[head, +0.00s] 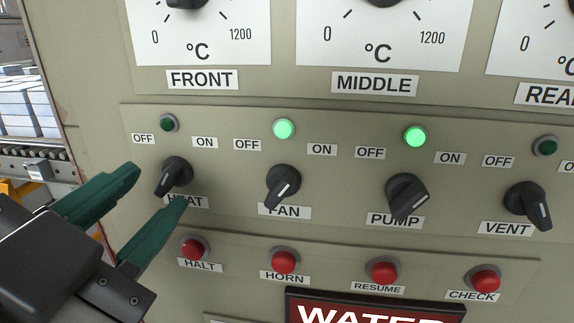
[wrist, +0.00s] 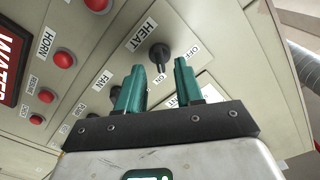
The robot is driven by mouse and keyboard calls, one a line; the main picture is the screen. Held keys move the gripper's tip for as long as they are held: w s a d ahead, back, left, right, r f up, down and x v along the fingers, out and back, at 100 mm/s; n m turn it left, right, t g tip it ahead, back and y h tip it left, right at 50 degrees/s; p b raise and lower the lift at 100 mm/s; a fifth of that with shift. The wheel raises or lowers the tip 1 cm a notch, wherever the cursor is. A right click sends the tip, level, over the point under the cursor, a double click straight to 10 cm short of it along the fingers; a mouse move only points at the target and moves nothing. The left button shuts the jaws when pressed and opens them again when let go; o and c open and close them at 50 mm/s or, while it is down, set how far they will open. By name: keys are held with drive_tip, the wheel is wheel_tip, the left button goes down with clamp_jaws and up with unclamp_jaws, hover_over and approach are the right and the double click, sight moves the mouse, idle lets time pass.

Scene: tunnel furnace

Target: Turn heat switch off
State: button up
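The heat switch (head: 174,174) is a black rotary knob on the beige panel, above the HEAT label (head: 190,202). Its handle, with a white mark, points down and slightly left in the head view. The green lamp (head: 169,123) above it is dark, between OFF on the left and ON on the right. My gripper (head: 159,187) has green fingers and is open. Its fingertips are left of and below the knob in the head view, with part of the HEAT label hidden. In the wrist view the knob (wrist: 160,54) appears between and beyond the open fingertips (wrist: 158,66); contact cannot be told.
The fan knob (head: 284,183), pump knob (head: 406,195) and vent knob (head: 526,202) stand to the right. The fan and pump lamps glow green. Red buttons, with HALT (head: 193,247) nearest, sit just below. Dials are above the knobs.

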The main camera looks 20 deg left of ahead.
sight(171, 178)
drive_tip(key=shift+x, duration=1.4)
clamp_jaws()
